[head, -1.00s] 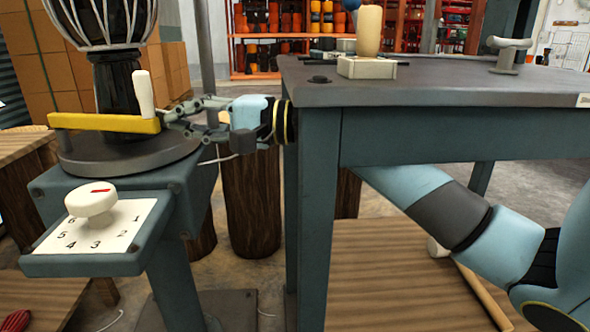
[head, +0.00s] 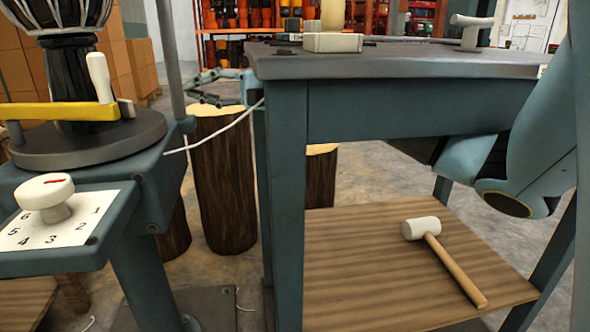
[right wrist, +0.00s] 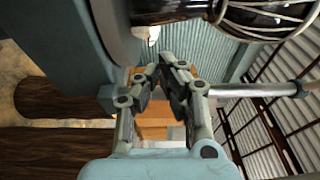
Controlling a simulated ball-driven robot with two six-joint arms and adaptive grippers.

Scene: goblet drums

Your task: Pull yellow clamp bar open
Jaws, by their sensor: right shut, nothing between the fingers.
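The yellow clamp bar (head: 60,110) lies across the front of the drum (head: 75,65) on a round grey base at the left of the head view. A white upright handle (head: 100,78) stands near its right end. A small grey piece (head: 127,108) shows just behind that end. My right gripper (head: 195,87) is right of the bar, apart from it, beyond the grey post and partly hidden by the bench. In the right wrist view its fingers (right wrist: 163,75) are together and hold nothing, with a white piece beyond them. My left gripper is out of view.
A bench (head: 400,62) stands on the right, its leg near my right arm. A white-headed mallet (head: 430,240) lies on its lower shelf. A numbered dial (head: 45,195) sits below the drum. A thin white cord (head: 215,130) hangs between stand and bench. Log stools stand behind.

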